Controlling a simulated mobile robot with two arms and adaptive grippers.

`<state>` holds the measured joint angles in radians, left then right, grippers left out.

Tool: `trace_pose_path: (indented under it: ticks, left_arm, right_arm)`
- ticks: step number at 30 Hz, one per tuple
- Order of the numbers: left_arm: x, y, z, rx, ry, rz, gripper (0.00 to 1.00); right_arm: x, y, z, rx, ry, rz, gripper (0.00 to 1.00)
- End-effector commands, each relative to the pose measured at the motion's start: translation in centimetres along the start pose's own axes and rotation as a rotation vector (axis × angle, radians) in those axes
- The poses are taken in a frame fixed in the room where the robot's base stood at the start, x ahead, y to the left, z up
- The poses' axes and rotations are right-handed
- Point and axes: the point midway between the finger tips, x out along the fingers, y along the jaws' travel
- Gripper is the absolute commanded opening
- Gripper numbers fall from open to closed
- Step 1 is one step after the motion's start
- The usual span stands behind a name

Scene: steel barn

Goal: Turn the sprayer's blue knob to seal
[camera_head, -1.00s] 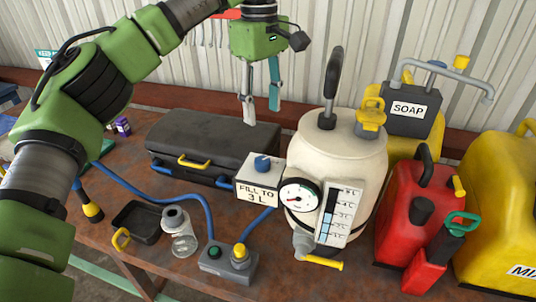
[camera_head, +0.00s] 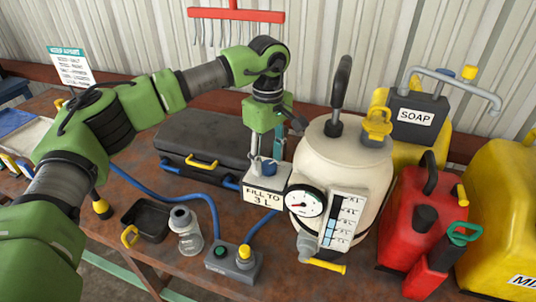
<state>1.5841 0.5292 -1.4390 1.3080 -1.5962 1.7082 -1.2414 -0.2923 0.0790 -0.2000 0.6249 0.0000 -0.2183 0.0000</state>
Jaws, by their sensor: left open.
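The sprayer (camera_head: 325,165) is a cream tank with a black pump handle, a round gauge and a level scale on its front. The blue knob (camera_head: 268,167) sits on top of a small white box labelled "FILL TO 3 L" (camera_head: 263,194), left of the tank. My left gripper (camera_head: 266,158) points down at the knob, with its fingers open. One finger is at the knob's left and the other is behind or to its right; I cannot tell whether they touch it. My right gripper is out of view.
A black case (camera_head: 205,148) lies behind and left of the box. A red can (camera_head: 405,215) and yellow containers (camera_head: 500,215) crowd the right.

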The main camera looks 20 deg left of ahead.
Motion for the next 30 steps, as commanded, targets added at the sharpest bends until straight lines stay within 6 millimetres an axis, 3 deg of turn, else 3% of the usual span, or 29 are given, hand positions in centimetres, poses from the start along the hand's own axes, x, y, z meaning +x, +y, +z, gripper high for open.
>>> trace_pose_path:
  ticks: [10,14,15,30]
  left_arm:
    - [0.5,0.0,0.0,0.0,0.0,0.001,0.44]
    - [0.4,0.0,0.0,0.0,0.0,0.001,0.1]
    - [0.4,0.0,0.0,0.0,0.0,0.001,0.05]
    - [0.6,0.0,0.0,-0.1,0.0,0.001,0.06]
  right_arm:
    - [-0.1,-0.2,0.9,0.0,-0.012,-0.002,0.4]
    - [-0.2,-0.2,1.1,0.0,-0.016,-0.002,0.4]
    - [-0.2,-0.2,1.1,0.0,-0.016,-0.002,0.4]
    - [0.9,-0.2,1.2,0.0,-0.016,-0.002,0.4]
